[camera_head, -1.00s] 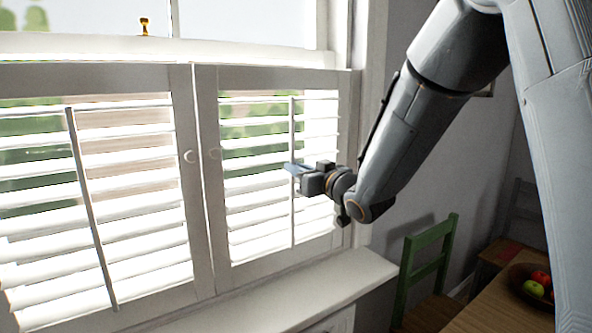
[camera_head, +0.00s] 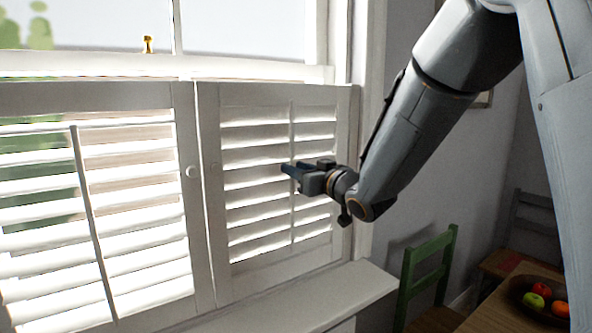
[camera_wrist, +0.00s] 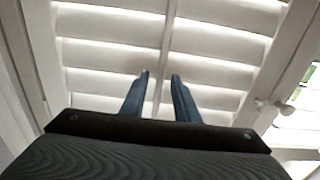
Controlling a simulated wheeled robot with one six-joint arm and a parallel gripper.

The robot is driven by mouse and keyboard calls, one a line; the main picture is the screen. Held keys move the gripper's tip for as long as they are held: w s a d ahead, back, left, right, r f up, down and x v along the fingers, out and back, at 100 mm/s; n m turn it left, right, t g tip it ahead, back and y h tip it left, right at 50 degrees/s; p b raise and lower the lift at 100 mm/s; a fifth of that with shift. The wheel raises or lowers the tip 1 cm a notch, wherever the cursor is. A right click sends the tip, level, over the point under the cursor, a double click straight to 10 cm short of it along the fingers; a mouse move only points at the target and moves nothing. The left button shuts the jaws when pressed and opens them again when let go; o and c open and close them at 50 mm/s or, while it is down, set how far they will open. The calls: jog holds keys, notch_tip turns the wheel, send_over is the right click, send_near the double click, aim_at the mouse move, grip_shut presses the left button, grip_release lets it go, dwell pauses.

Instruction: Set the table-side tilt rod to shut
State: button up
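The table-side tilt rod (camera_head: 292,211) is a thin white upright bar on the right shutter panel (camera_head: 212,190). The slats of that panel (camera_head: 253,196) lie steeply tilted, nearly flat against one another, with bright lines between them and no garden showing through. My gripper (camera_head: 284,168) is at the rod at about mid-height. In the wrist view, its two blue fingers (camera_wrist: 159,77) stand apart with the rod (camera_wrist: 167,35) between them; whether either finger touches it is unclear. The other tilt rod (camera_head: 91,215) is on the left panel, whose slats show green and brown through their gaps.
A white sill (camera_head: 345,297) juts out below the shutters. A green chair (camera_head: 430,270), a wooden table (camera_head: 490,318) and a fruit bowl (camera_head: 520,288) stand at lower right. A round knob (camera_head: 191,172) sticks out from the left panel. A brass catch (camera_head: 148,44) is above.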

jog(key=b+v, duration=0.2)
jog(key=v, duration=0.5)
jog(key=shift+s+d, duration=0.15)
jog(key=shift+s, duration=0.1)
